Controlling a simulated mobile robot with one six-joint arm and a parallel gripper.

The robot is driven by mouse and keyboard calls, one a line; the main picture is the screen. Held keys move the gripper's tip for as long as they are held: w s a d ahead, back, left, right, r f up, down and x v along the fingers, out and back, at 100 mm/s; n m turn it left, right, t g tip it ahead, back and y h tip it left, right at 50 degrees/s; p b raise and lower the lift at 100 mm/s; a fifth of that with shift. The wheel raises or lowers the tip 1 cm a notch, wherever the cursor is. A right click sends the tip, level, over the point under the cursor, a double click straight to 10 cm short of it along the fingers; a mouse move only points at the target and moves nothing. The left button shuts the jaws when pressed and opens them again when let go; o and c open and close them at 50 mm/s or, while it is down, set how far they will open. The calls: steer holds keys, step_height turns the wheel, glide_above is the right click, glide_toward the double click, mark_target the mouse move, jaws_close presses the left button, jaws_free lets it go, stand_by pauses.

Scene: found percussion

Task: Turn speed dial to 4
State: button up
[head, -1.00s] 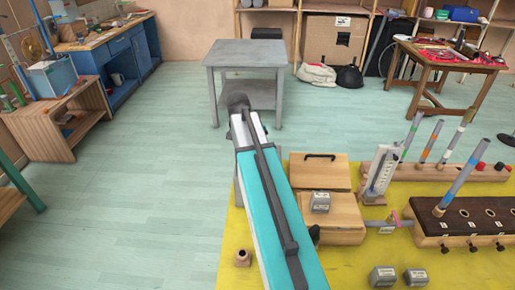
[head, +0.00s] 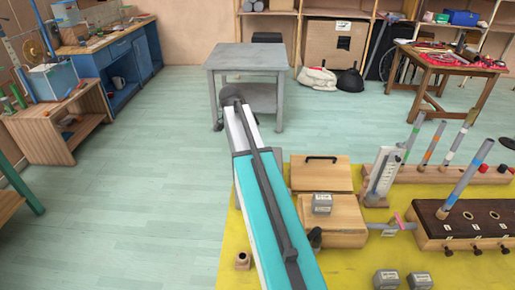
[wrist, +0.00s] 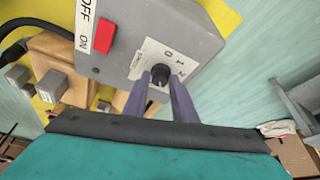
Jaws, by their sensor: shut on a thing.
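In the wrist view a grey control box (wrist: 128,28) fills the upper middle. It bears a red switch (wrist: 104,36) beside an OFF/ON label. The speed dial (wrist: 160,72) is a small black knob over a white label (wrist: 150,50) with digits, partly covered by my fingers. Its exact setting is too small to read. My gripper (wrist: 160,79) has its two purple fingers on either side of the dial, shut on it. In the head view my arm hides the control box, the dial and the gripper.
A yellow mat (head: 350,266) carries wooden blocks (head: 320,175), grey weights (head: 386,279) and a dark-topped wooden rack (head: 470,212) with a rod. A grey table (head: 246,58) stands beyond my arm. Floor to the left is clear. A black cable (wrist: 35,22) runs left of the box.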

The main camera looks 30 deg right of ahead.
steer(key=shift+w+a, duration=0.1)
steer(key=shift+a, duration=0.05)
steer(key=o, duration=1)
steer(key=shift+o, duration=0.2)
steer(key=b+v, duration=0.2)
steer(key=v, duration=1.1)
steer(key=shift+r+b, duration=0.35)
steer(key=shift+b, duration=0.05)
